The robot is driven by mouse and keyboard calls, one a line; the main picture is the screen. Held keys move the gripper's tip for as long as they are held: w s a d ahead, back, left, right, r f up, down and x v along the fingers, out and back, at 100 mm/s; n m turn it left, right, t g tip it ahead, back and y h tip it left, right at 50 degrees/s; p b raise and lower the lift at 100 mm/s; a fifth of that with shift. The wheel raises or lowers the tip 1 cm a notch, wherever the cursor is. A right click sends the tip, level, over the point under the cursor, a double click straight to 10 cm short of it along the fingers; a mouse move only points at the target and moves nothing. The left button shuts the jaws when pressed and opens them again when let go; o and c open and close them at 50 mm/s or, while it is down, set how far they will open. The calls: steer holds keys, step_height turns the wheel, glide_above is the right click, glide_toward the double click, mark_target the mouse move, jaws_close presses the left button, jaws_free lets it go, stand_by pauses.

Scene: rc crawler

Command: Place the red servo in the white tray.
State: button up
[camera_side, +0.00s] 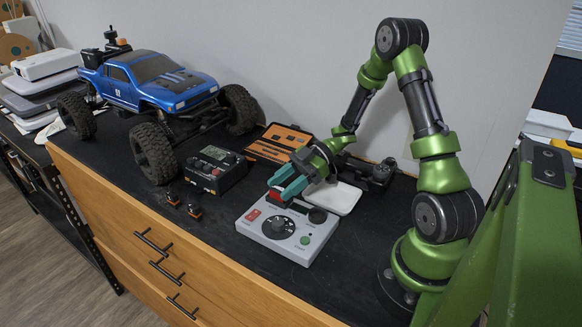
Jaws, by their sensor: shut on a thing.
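My gripper (283,187), with teal fingers, is shut on the red servo (277,196). The servo shows as a small red block at the fingertips, partly hidden by them. They are over the back edge of a grey control box; whether the servo touches the box I cannot tell. The white tray (345,201) lies flat on the black worktop, just right of my gripper and behind the control box. Its left part is hidden by my gripper and wrist. The part of it that shows is empty.
The grey control box (257,238) has a knob and buttons. A black charger-like box (216,170), an open orange tool case (281,142) and a blue crawler truck (150,82) stand left. Small dark parts (194,212) lie near the front edge. A dark device (381,172) sits behind the tray.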

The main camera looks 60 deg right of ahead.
steer(key=shift+f, duration=0.15)
steer(key=o, duration=1)
steer(key=shift+o, duration=0.2)
